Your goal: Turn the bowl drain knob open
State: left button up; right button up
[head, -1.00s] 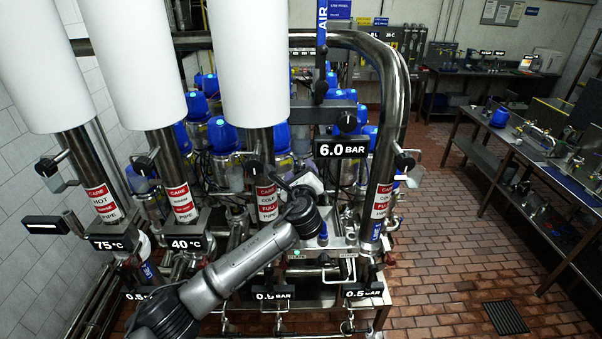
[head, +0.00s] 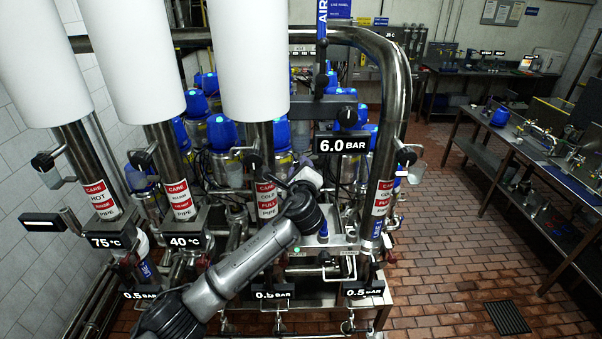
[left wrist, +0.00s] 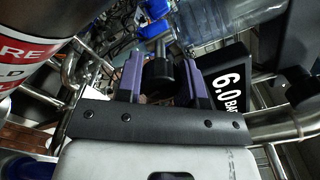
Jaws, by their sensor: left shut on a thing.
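A black round knob (left wrist: 159,74) shows in the left wrist view, between the two purple fingers of my left gripper (left wrist: 160,80). The gripper is shut on this knob. A clear bluish bowl (left wrist: 210,20) is just beyond the fingers. In the head view, my left gripper (head: 307,178) is at the middle of the pipe rig, below the 6.0 BAR sign (head: 342,144). There its fingers and the held knob are hidden or too small to make out. My right gripper is in neither view.
A steel pipe (head: 380,190) stands right of my left gripper, and a labelled cold pipe (head: 266,195) is close on its left. Blue-capped valves (head: 222,132) crowd behind. A side bench (head: 530,150) stands at right; the tiled floor (head: 440,260) between is mostly clear.

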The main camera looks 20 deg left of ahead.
pick_arm(q)
jog(key=n+b, duration=0.1)
jog(key=n, duration=0.1)
jog(key=n+b, duration=0.2)
jog(key=shift+f+n, duration=0.2)
jog(key=shift+n, duration=0.2)
jog(key=n+b, duration=0.2)
jog(key=n, duration=0.1)
jog(key=shift+n, duration=0.3)
jog(key=n+b, duration=0.3)
jog(key=n, duration=0.1)
jog(key=shift+r+n+b, duration=0.1)
jog(key=shift+n+b, duration=0.6)
jog(key=shift+n, duration=0.9)
jog(key=o, duration=0.9)
jog(key=shift+r, duration=0.1)
